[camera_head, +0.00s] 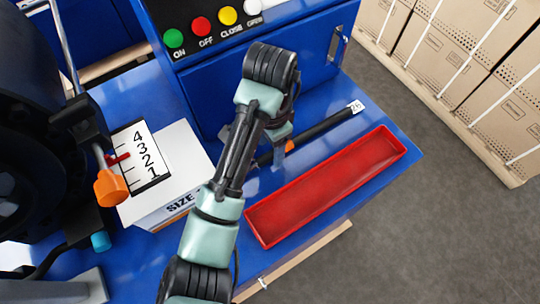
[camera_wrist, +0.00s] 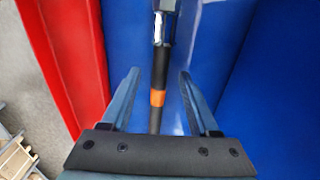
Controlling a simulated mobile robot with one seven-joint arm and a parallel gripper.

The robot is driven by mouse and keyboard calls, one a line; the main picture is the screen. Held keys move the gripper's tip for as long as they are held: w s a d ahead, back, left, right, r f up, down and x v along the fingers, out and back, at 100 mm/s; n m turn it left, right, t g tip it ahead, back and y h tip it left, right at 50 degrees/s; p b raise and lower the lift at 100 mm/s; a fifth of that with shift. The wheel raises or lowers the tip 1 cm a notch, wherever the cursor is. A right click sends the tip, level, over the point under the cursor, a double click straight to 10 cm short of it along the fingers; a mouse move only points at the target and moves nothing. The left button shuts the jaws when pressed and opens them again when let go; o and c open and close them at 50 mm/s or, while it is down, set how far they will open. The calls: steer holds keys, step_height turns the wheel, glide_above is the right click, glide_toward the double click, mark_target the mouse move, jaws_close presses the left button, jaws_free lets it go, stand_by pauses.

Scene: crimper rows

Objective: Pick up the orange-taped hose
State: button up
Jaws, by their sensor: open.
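The orange-taped hose is a black hose (camera_head: 325,126) lying on the blue bench top between the red tray and the blue cabinet. A white tag marked 26 is at its far right end. Its orange tape band (camera_head: 289,146) shows close to my gripper (camera_head: 284,143), and my arm hides part of the hose. In the wrist view the hose (camera_wrist: 160,68) runs lengthwise between the two open fingers of my gripper (camera_wrist: 158,75), with the orange band (camera_wrist: 157,98) between them. A metal fitting (camera_wrist: 161,28) is at the top. Neither finger appears to touch the hose.
A long, empty red tray (camera_head: 330,183) lies beside the hose and shows at left in the wrist view (camera_wrist: 75,50). The blue cabinet (camera_head: 265,75) with coloured buttons stands behind. A white size scale box (camera_head: 182,160) is left of my arm. Cardboard boxes (camera_head: 465,50) stand at right.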

step_height(320, 180, down, 2)
steer(key=shift+f, duration=0.15)
jaws_close()
stand_by(1.3)
